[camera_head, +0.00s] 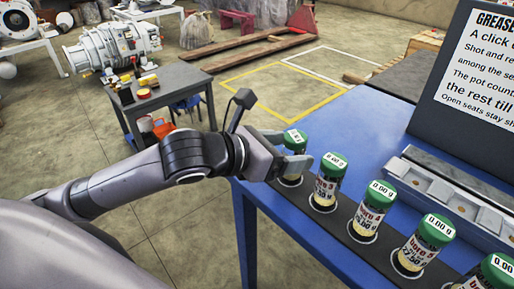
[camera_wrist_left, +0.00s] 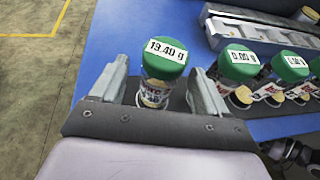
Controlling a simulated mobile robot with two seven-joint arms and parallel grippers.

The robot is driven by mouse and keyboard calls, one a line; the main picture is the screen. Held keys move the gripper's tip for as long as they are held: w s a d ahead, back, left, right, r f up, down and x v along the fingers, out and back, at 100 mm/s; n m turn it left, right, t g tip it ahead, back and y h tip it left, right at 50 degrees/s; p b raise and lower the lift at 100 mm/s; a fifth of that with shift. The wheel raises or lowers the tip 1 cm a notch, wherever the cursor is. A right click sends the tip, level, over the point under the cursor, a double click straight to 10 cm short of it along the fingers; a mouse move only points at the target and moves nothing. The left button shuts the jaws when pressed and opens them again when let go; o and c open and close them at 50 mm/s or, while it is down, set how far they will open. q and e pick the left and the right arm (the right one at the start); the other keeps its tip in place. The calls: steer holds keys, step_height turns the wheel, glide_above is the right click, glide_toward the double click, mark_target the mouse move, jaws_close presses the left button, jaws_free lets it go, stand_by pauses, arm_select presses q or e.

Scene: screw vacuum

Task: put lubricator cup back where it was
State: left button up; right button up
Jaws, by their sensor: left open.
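A lubricator cup with a green lid and a pale yellow lower part (camera_head: 295,140) stands upright at the left end of the row. In the left wrist view this cup (camera_wrist_left: 161,62) has a label reading 19.40 g. My left gripper (camera_head: 290,152) is open, with one finger on each side of the cup. In the left wrist view the gripper (camera_wrist_left: 159,68) shows gaps between both fingers and the cup. The cup's base is partly hidden in the head view by a finger.
More green-lidded cups (camera_head: 328,180) stand in round places along a dark strip (camera_head: 337,226) on the blue table (camera_head: 350,122). A grey tray (camera_head: 447,190) and a dark sign board (camera_head: 420,118) are behind them. A small workbench (camera_head: 178,82) stands beyond my arm.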

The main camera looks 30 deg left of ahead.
mark_target(285, 151)
arm_select(q)
steer(key=v, duration=0.5)
steer(key=shift+s, duration=0.1)
steer(key=p+v, duration=0.2)
steer(key=p, duration=0.4)
steer(key=shift+s+a+r, duration=0.15)
steer(key=shift+s+r, duration=0.15)
